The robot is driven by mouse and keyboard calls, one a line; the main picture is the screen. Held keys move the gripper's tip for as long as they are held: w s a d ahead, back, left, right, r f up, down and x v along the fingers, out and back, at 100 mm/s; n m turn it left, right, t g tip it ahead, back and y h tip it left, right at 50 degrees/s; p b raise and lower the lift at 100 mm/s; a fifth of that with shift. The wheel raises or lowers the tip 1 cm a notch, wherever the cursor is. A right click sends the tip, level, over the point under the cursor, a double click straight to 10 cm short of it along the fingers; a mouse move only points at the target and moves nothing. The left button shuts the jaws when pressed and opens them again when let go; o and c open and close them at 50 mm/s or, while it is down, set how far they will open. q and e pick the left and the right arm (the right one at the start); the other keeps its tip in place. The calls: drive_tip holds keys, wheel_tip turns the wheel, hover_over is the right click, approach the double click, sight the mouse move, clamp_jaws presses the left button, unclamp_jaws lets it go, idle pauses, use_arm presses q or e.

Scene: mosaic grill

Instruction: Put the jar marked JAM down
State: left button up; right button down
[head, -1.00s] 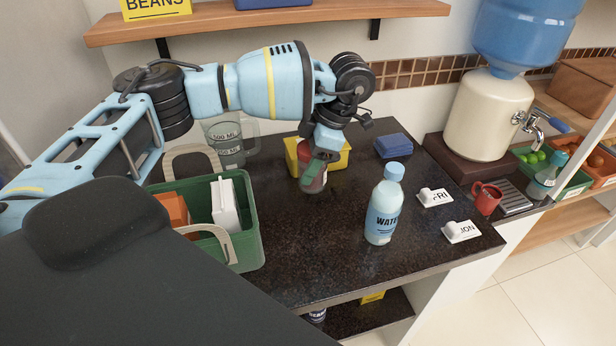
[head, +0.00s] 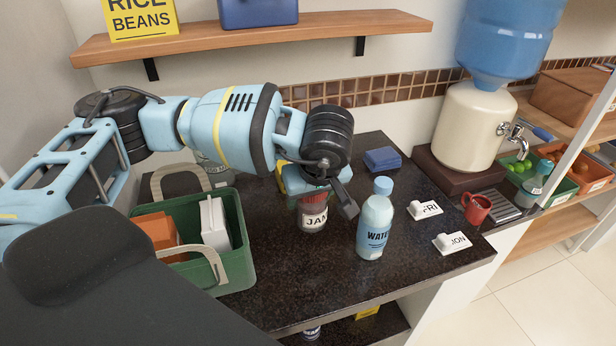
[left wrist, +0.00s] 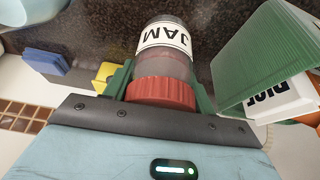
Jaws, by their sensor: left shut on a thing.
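The jar marked JAM (head: 314,219) has a red lid and a white label, and it is upright over the dark counter (head: 290,270) in the head view. My left gripper (head: 312,193) is shut on it near the lid, coming from above. In the left wrist view the jar (left wrist: 165,55) sits between the green fingers of my left gripper (left wrist: 163,88), with its label readable. I cannot tell whether the jar's base touches the counter. My right gripper is not in view.
A water bottle (head: 375,225) stands close to the right of the jar. A green basket (head: 235,265) with boxes stands at the left. A blue box (head: 382,159) and white tags (head: 425,209) lie at the right. The front middle of the counter is clear.

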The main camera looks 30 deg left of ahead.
sight(318, 213)
use_arm(q)
drive_tip(key=s+d+m+h, duration=0.1)
drive_tip(key=m, duration=0.1)
drive_tip(key=s+d+m+t+h, duration=0.1)
drive_tip(key=m, duration=0.2)
drive_tip(key=d+m, duration=0.1)
drive_tip(key=m, duration=0.2)
drive_tip(key=shift+s+d+r+t+h, duration=0.1)
drive_tip(key=shift+s+d+t+h, duration=0.1)
drive_tip(key=shift+s+t+h, duration=0.2)
drive_tip(key=shift+s+d+r+m+h, duration=0.1)
drive_tip(key=shift+s+d+m+h, duration=0.35)
drive_tip(key=shift+m, duration=0.65)
drive_tip(key=shift+s, duration=0.1)
